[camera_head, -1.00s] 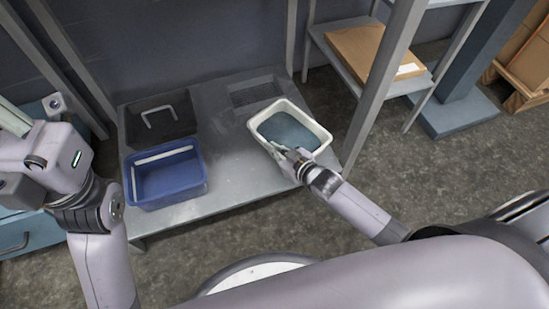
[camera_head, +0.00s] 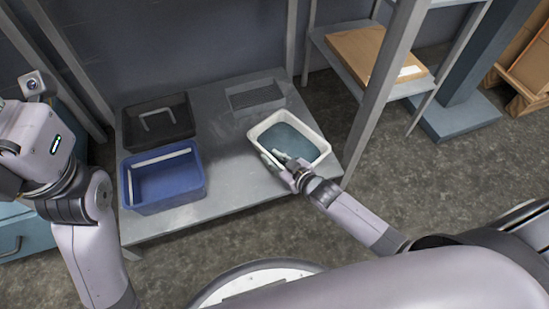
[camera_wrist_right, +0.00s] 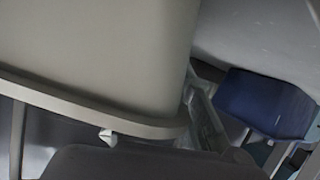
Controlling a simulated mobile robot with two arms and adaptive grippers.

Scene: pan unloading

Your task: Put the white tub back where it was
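The white tub (camera_head: 321,150) stands upright at the right part of the grey metal table, with a teal-blue inside. My right gripper (camera_head: 276,160) is at its near left rim. Its fingers look spread apart, one outside the wall and one over the inside; contact is hard to tell. In the right wrist view, the tub's pale wall and rim (camera_wrist_right: 95,112) fill the upper left, with one finger (camera_wrist_right: 203,118) beside the rim's corner. My left arm is at the left edge of the head view, its gripper out of view.
A blue tub (camera_head: 166,198) with a white bar stands at the table's front left. A black tub (camera_head: 180,126) with a grey handle is behind it. A shelf post (camera_head: 380,95) rises right of the table. The table's middle (camera_head: 222,165) is clear.

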